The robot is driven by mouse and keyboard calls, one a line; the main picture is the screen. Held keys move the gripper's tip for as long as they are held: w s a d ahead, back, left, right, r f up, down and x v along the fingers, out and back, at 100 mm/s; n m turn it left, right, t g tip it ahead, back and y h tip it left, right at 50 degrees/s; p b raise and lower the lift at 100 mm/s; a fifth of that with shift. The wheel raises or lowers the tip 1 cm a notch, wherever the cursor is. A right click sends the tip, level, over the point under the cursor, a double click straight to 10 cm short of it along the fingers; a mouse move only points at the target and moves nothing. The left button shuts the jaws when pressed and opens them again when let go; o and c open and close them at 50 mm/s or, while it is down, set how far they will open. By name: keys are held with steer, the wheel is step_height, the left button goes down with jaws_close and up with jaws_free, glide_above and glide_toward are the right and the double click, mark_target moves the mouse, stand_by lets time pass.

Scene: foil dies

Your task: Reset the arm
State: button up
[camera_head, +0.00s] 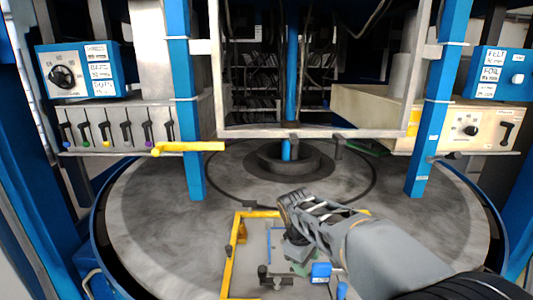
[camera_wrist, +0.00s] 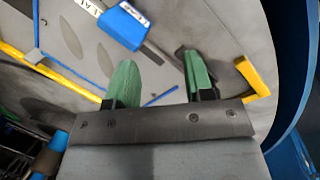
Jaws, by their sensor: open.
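My gripper (camera_wrist: 158,68) shows in the wrist view with its two green fingers spread apart and nothing between them. In the head view my grey arm reaches in from the lower right over the round grey table (camera_head: 400,215). A blue-handled tool (camera_head: 320,270) lies close to the gripper. Its blue part (camera_wrist: 123,25) also shows beyond the fingers in the wrist view.
A yellow bar (camera_head: 188,147) juts out at left. A control box with levers (camera_head: 120,128) is at left, and a cream panel (camera_head: 468,128) is at right. The table's left side is clear.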

steer(key=s+d+m+t+y, duration=0.1)
steer(key=s+d+m, duration=0.2)
steer(key=s+m, duration=0.2)
steer(key=s+d+m+t+y, duration=0.1)
steer(key=s+d+m+t, duration=0.1)
steer(key=s+m, duration=0.3)
steer(key=s+d, duration=0.1)
steer(key=s, duration=0.2)
steer(key=shift+s+f, duration=0.25)
steer(key=shift+s, duration=0.15)
steer(key=shift+d, duration=0.1)
stand_by(0.6)
